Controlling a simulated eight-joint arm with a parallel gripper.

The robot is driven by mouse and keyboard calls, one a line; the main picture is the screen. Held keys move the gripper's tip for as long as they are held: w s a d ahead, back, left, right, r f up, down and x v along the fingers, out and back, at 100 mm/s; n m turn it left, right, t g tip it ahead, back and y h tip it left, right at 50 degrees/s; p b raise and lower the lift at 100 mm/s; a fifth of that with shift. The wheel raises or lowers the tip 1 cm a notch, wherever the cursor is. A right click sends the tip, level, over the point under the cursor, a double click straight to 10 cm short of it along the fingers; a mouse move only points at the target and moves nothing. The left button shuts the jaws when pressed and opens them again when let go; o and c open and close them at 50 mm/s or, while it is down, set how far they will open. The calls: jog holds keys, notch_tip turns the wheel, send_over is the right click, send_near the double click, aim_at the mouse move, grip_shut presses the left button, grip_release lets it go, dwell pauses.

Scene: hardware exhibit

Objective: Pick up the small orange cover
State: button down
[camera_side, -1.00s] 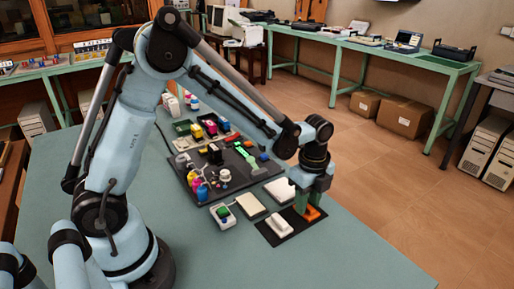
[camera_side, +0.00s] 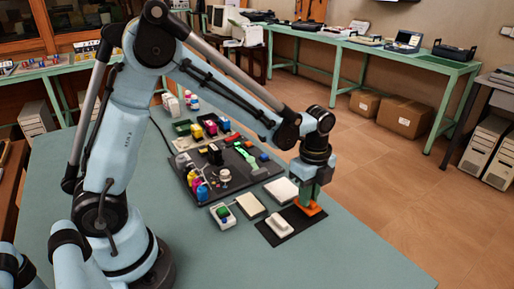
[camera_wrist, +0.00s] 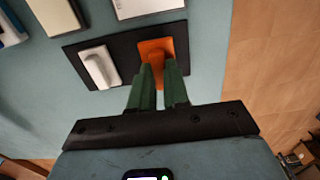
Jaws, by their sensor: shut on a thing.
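The small orange cover (camera_side: 309,208) is at the right end of a dark mat (camera_side: 290,233). In the wrist view the orange cover (camera_wrist: 155,53) extends forward from between my fingertips. My gripper (camera_side: 307,201) points down, its green fingers closed on the cover; the fingers also show in the wrist view (camera_wrist: 158,80). The fingertips hide part of the cover. I cannot tell whether the cover is clear of the mat.
A white handle-shaped piece (camera_side: 278,223) lies on the mat left of the cover. White blocks (camera_side: 281,189) and a box with a green button (camera_side: 223,215) stand nearby. A dark tray (camera_side: 180,166) holds several coloured parts. The table's right side is clear.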

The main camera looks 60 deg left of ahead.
jog(key=shift+r, duration=2.25)
